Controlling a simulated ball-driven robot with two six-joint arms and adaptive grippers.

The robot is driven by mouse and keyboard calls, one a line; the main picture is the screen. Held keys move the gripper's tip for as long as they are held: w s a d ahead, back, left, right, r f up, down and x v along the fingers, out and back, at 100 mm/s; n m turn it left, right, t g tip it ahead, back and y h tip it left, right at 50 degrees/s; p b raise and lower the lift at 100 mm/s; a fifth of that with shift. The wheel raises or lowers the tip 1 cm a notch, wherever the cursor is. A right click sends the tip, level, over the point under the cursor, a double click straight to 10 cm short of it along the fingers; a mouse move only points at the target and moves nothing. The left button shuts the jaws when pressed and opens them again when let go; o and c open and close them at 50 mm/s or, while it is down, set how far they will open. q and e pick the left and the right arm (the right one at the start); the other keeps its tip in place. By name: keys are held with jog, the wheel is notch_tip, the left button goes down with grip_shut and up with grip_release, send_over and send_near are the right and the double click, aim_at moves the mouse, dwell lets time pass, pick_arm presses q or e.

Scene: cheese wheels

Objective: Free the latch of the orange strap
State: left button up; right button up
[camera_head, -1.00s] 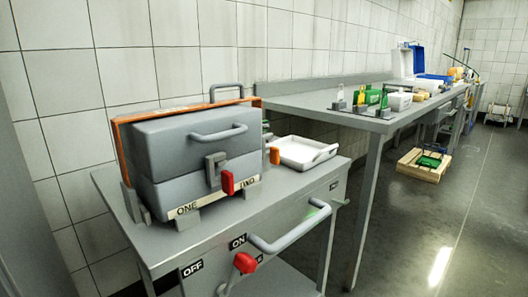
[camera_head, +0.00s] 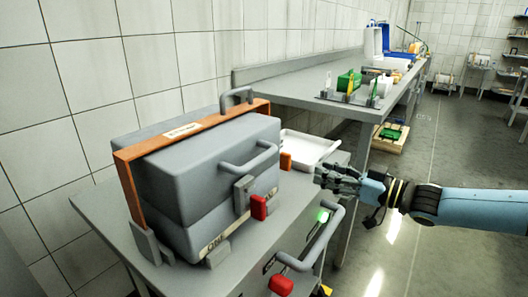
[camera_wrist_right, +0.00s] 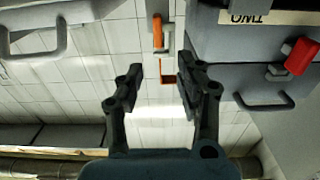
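The orange strap (camera_head: 130,190) runs over the top of a grey two-part case (camera_head: 205,165) and down its left end. An orange tab (camera_head: 286,160) sticks up at the case's right end, and an orange tab also shows in the right wrist view (camera_wrist_right: 158,32). A grey latch block with a red tab (camera_head: 259,206) is on the case's front. Which part is the strap's own latch I cannot tell. My right gripper (camera_head: 322,178) points left, beside the case's right end, apart from it. Its fingers (camera_wrist_right: 156,82) are open and empty. My left gripper is out of view.
The case stands on a grey cart with a front handle (camera_head: 318,245), a red knob (camera_head: 281,285) and a green light (camera_head: 323,216). A white tray (camera_head: 305,148) sits behind the gripper. A long bench (camera_head: 300,88) holds several items.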

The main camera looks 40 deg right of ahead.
jog(key=b+x, duration=0.3)
jog(key=x, duration=0.6)
jog(key=shift+w, duration=0.75)
grip_shut()
